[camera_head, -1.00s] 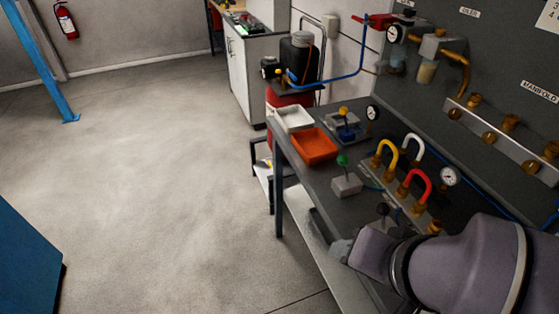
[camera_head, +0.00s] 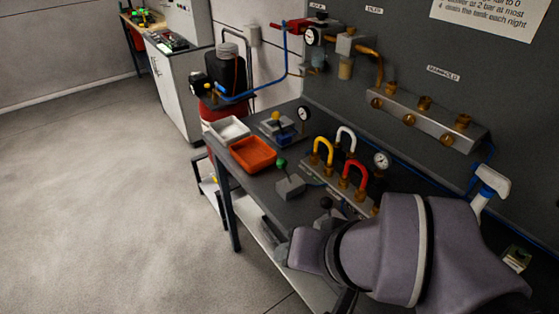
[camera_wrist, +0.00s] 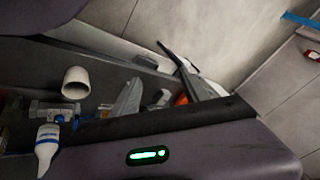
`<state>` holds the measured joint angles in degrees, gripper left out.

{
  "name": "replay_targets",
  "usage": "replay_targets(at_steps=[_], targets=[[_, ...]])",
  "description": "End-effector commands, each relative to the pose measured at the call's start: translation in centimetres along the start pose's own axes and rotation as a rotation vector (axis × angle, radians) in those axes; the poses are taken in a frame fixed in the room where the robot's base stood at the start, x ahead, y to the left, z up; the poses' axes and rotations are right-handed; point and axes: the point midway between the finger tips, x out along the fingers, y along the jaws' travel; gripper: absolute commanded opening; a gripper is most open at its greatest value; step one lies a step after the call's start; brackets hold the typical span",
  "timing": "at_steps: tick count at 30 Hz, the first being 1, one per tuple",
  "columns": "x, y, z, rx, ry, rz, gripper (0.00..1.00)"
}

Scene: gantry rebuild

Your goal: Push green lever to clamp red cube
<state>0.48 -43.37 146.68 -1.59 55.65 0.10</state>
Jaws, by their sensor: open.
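In the head view a green knob (camera_head: 281,163) sits on a short lever on a grey box (camera_head: 290,186) on the workbench. I cannot tell whether this is the task's lever. I cannot make out a red cube in either view. My gripper is low at the near edge of the bench in the head view, mostly hidden by my own purple arm.
An orange tray (camera_head: 253,153) and a white tray (camera_head: 228,130) lie at the bench's left end. A far bench (camera_head: 139,38) stands upper left. The floor at left is clear.

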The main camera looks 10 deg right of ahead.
Motion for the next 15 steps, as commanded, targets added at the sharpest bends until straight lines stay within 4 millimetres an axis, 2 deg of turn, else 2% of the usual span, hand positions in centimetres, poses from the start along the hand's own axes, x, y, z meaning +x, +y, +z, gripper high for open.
replay_targets(at_steps=[1, 2, 4, 5, 8, 9, 12, 15], targets=[[-0.1, 0.0, -0.1, -0.003, 0.001, 0.003, 0.45], [-0.2, 0.1, -0.6, -0.012, 0.005, 0.013, 0.39], [-0.6, 0.8, -3.4, -0.077, 0.028, 0.075, 0.25], [-0.8, 1.3, -5.3, -0.127, 0.043, 0.117, 0.19], [-0.9, 3.3, -13.5, -0.405, 0.085, 0.270, 0.00], [-0.4, 3.8, -16.6, -0.546, 0.091, 0.311, 0.00], [2.2, 4.0, -22.0, -0.905, 0.085, 0.324, 0.00], [5.9, 3.2, -23.5, -1.218, 0.073, 0.222, 0.00]])
